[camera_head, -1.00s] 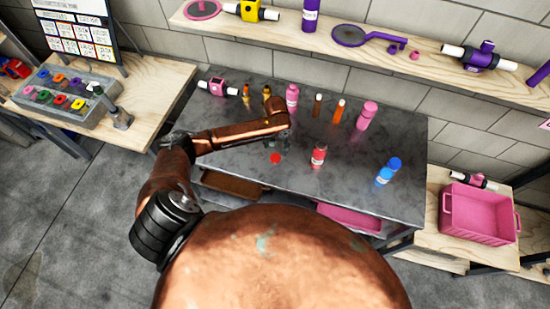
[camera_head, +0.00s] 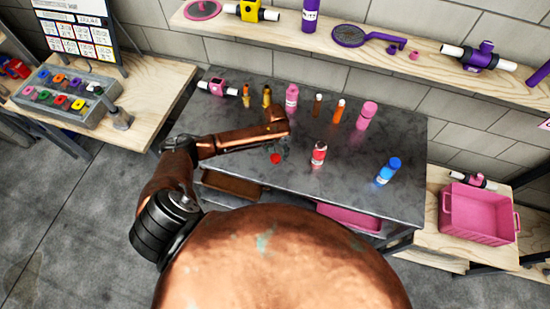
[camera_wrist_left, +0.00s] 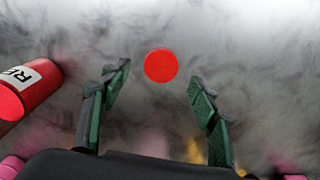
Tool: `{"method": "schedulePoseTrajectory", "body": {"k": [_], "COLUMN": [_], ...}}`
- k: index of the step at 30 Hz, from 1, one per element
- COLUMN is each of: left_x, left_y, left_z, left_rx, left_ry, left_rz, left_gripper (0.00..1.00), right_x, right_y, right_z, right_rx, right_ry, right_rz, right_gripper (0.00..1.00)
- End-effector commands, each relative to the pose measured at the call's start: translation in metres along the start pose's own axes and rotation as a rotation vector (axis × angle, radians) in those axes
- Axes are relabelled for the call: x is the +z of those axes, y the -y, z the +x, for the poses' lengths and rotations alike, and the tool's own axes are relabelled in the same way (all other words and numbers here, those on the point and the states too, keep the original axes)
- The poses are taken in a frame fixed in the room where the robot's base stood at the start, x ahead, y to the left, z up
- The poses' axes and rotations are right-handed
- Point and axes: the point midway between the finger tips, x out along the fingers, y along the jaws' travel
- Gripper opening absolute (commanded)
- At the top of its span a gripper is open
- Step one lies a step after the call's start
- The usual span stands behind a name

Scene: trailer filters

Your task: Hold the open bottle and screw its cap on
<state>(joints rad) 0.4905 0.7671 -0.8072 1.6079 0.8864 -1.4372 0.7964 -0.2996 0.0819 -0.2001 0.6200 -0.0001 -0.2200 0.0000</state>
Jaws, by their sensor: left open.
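A red bottle (camera_head: 318,158) with a white label stands upright on the dark grey table (camera_head: 235,105). The bottle also shows at the left edge of the left wrist view (camera_wrist_left: 42,82). A round red cap (camera_head: 275,158) lies on the table to the left of the bottle. In the left wrist view the cap (camera_wrist_left: 161,66) lies ahead of and between the fingertips, not gripped. My left gripper (camera_wrist_left: 157,82) is open and empty, pointing down over the table by the cap. It is small and partly hidden by its wrist in the head view (camera_head: 281,147). My right gripper is not in view.
A blue bottle (camera_head: 386,174) stands at the table's right. Pink bottles (camera_head: 292,97) (camera_head: 366,116), an orange bottle (camera_head: 337,112) and other small bottles stand along the back. A shelf (camera_head: 345,38) runs behind. A pink crate (camera_head: 480,217) sits on the right bench. The table's front middle is clear.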

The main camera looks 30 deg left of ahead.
Motion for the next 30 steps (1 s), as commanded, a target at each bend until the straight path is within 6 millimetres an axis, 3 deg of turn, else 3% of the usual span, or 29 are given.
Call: {"method": "schedulePoseTrajectory", "body": {"k": [7,20,30], "left_x": [0.000,-0.001,-0.001], "left_y": [0.001,0.001,0.002], "left_z": [0.034,0.038,0.038], "left_rx": [0.000,0.000,0.000], "left_ry": [0.001,0.000,0.000], "left_rz": [-0.001,0.000,0.000], "left_gripper": [0.55,0.55,0.31], "right_x": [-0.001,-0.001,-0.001], "right_y": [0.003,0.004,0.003], "right_z": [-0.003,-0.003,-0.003], "right_rx": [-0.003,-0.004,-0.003], "right_ry": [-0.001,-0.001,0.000], "right_rz": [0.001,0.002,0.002], "right_gripper": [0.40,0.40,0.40]}}
